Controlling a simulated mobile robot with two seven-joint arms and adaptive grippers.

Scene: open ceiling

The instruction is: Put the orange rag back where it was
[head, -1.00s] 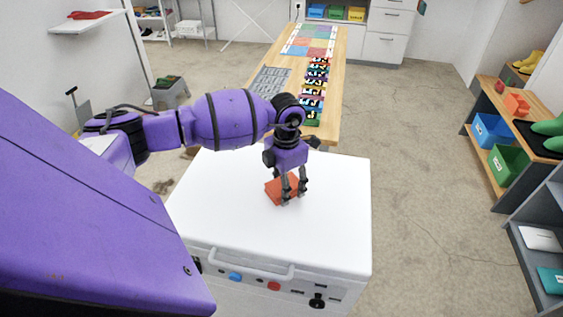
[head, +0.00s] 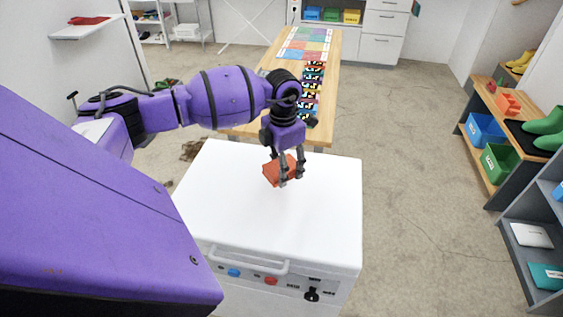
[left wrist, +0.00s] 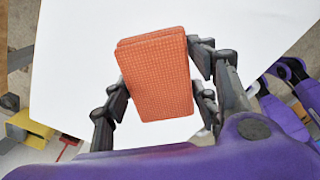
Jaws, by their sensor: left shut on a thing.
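The orange rag (head: 272,172) is a folded, textured cloth, and it also shows large in the left wrist view (left wrist: 157,75). My left gripper (head: 291,178) points down over the white top of the cabinet (head: 225,205), its fingers on either side of the rag. It is shut on the rag, as the left wrist view (left wrist: 160,90) also shows. I cannot tell for sure whether the rag is clear of the white top. My right gripper is not seen in the head view.
A long wooden table (head: 330,132) with coloured mats lies behind the cabinet. A wall shelf (head: 88,30) with a red folded thing (head: 89,20) is at upper left. Shelves with a blue bin (head: 484,130), a green bin (head: 497,160) and green boots (head: 547,130) stand on the right.

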